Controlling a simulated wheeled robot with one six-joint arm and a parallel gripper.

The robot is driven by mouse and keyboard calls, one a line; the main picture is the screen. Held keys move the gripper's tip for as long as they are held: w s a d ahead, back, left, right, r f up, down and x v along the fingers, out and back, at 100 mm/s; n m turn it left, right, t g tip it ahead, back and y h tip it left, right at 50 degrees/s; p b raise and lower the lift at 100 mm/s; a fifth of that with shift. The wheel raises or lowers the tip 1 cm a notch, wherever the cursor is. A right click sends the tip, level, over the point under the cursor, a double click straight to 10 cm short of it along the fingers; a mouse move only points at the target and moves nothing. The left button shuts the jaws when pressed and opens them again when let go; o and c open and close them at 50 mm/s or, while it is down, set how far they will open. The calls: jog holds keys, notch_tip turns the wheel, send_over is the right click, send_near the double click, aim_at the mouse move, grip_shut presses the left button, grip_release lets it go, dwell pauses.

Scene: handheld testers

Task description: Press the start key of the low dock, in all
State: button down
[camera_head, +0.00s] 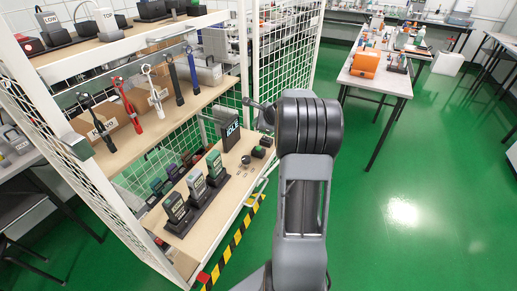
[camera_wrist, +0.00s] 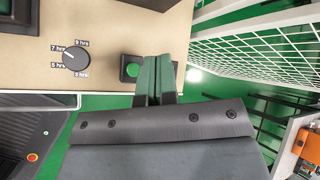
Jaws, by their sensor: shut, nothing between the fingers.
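In the wrist view my gripper (camera_wrist: 157,62) is shut and empty, its fingertips over the shelf board. They are just right of a black key box with a round green key (camera_wrist: 131,70) and cover part of its right edge. Whether they touch it I cannot tell. A dark dial (camera_wrist: 75,59) marked in hours lies left of it. In the head view, key boxes (camera_head: 258,152) and the dial (camera_head: 246,160) sit at the right end of the lower shelf, near a dark IDLE display (camera_head: 232,134). My arm hides the gripper there.
Testers in docks (camera_head: 197,185) line the lower shelf (camera_head: 212,217). Tools hang above the middle shelf (camera_head: 150,130). A wire mesh side (camera_head: 285,50) closes the rack's far end. A table with an orange case (camera_head: 364,62) stands right; the green floor between is clear.

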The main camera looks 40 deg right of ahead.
aim_at(258, 148)
jog(key=shift+f+b, duration=3.55)
jog(key=shift+f, duration=0.75)
jog(key=shift+f, duration=0.1)
jog(key=shift+f+b, duration=0.3)
jog(key=shift+b, duration=0.05)
jog(key=shift+f+b, duration=0.35)
jog(key=shift+f, duration=0.1)
jog(key=shift+r, duration=0.15)
jog(key=shift+r+p, duration=0.75)
jog(key=shift+p, duration=0.05)
jog(key=shift+r, duration=0.1)
notch_tip(258, 148, up, 5)
jog(key=p, duration=0.4)
